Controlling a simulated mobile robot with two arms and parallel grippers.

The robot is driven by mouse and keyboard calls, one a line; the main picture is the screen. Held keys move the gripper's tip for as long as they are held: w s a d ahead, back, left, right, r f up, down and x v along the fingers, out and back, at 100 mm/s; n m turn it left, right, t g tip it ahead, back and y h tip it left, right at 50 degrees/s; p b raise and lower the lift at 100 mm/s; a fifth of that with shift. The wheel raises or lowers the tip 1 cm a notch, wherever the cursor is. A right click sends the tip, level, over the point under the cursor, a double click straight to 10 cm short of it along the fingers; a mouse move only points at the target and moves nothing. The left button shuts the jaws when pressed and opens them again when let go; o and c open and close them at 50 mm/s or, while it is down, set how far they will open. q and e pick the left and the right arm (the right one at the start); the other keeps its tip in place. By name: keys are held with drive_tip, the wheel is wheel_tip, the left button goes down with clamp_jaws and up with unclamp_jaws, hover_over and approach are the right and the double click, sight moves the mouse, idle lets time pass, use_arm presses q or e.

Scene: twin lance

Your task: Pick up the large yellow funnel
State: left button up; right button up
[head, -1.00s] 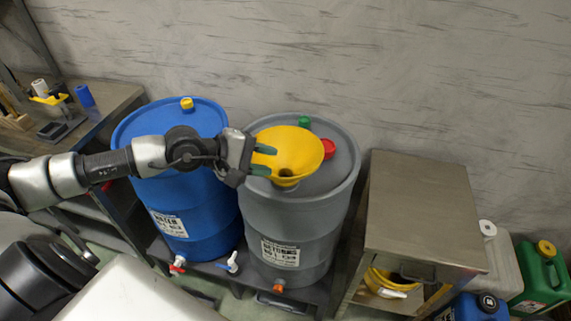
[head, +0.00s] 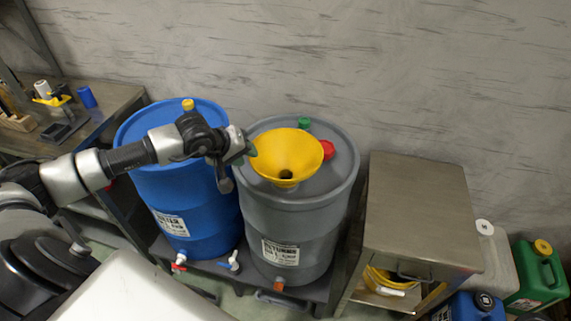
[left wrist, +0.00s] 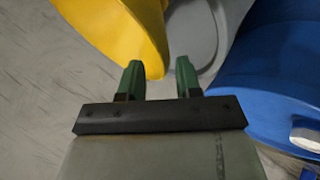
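The large yellow funnel (head: 268,152) stands in the top of the grey drum (head: 258,222), wide mouth up and a dark hole at its center. My left gripper (head: 249,151) is just left of the funnel's rim in the head view. My right gripper is not in view.
A blue drum (head: 190,215) stands left of the grey one, under my left arm. A red cap (head: 327,149) and a green cap (head: 304,122) sit on the grey drum beside the funnel. A metal cabinet (head: 420,205) is on the right, and a wall is behind.

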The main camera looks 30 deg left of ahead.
sight(254, 160)
use_arm(q)
drive_tip(key=p+x, duration=0.1)
drive_tip(key=x, duration=0.3)
drive_tip(key=shift+s+d+f, duration=0.15)
drive_tip(key=shift+d+f, duration=0.05)
clamp_jaws()
